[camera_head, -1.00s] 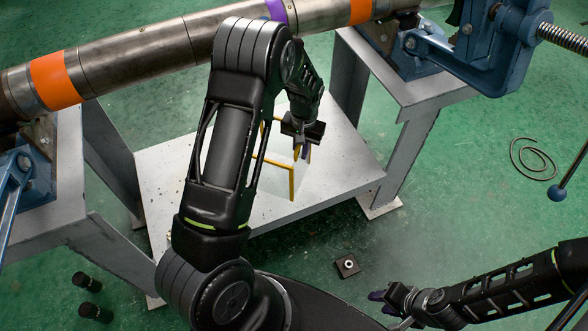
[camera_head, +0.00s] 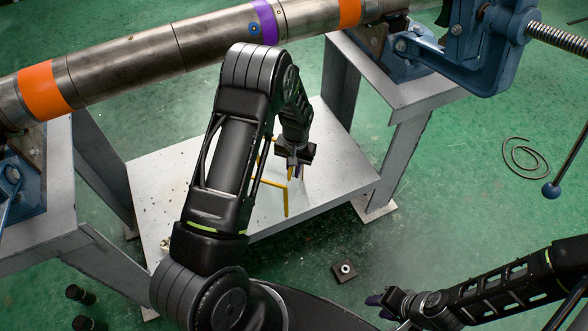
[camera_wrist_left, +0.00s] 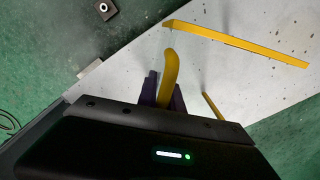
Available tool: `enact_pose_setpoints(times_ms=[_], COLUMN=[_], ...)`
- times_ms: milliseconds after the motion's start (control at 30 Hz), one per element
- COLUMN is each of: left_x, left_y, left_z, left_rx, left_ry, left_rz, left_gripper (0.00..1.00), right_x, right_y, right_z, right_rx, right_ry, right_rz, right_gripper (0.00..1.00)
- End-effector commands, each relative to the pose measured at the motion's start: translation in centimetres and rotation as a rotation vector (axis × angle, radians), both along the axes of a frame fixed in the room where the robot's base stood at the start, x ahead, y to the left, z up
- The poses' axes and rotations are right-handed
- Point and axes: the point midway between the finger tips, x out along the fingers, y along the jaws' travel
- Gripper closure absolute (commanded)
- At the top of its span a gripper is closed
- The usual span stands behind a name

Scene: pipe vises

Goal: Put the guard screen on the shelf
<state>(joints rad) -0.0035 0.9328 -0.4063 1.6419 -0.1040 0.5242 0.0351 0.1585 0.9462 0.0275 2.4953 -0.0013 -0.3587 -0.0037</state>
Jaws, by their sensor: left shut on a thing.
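The guard screen (camera_head: 287,202) has a yellow frame and a clear pane that barely shows. It stands at the shelf (camera_head: 335,183), a pale grey speckled plate low between the bench legs; I cannot tell whether it touches the plate. My left gripper (camera_head: 293,174) is over the shelf, shut on the screen's yellow handle. In the left wrist view the handle (camera_wrist_left: 170,70) sits between the purple fingers, and a yellow frame bar (camera_wrist_left: 240,42) lies beyond. My arm hides part of the screen. My right gripper (camera_head: 376,301) is at the lower right, away from the shelf; its jaws are too small to judge.
A steel pipe (camera_head: 130,65) with orange and purple bands runs above the shelf. Blue vises (camera_head: 500,45) stand on the grey benches. A small dark block (camera_head: 344,270) lies on the green floor. Black cylinders (camera_head: 88,323) lie lower left, a coiled cable (camera_head: 525,157) at right.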

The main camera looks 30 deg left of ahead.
Motion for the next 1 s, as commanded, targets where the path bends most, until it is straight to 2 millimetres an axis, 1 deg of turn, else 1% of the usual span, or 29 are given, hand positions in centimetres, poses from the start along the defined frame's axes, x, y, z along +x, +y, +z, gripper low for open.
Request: enact_pose_setpoints(times_ms=[167,300,333,500,600,867,1000], left_x=[0.1,0.1,0.0,0.0,0.0,0.0,0.1], left_y=[0.0,0.0,0.0,0.0,0.0,0.0,0.0], left_z=[0.2,-0.2,-0.2,-0.2,-0.2,0.0,0.8], left_rx=[0.001,0.001,0.000,0.000,0.000,0.000,0.000], left_ry=[-0.003,-0.003,0.000,0.000,0.000,0.000,-0.002], left_rz=[0.000,0.000,0.000,0.000,0.000,0.000,0.000], left_gripper=[1.00,1.00,0.88,0.74,0.68,0.68,0.68], right_x=[0.0,0.0,0.0,0.0,0.0,0.0,0.0], right_y=[0.0,0.0,0.0,0.0,0.0,0.0,0.0], right_z=[0.1,-0.3,-0.2,-0.2,-0.2,0.0,0.2], right_rx=[0.000,0.000,0.000,0.000,0.000,0.000,0.000], right_ry=[0.000,0.000,0.000,0.000,0.000,0.000,0.000], right_rz=[0.000,0.000,0.000,0.000,0.000,0.000,0.000], right_gripper=[0.64,0.64,0.64,0.64,0.64,0.64,0.64])
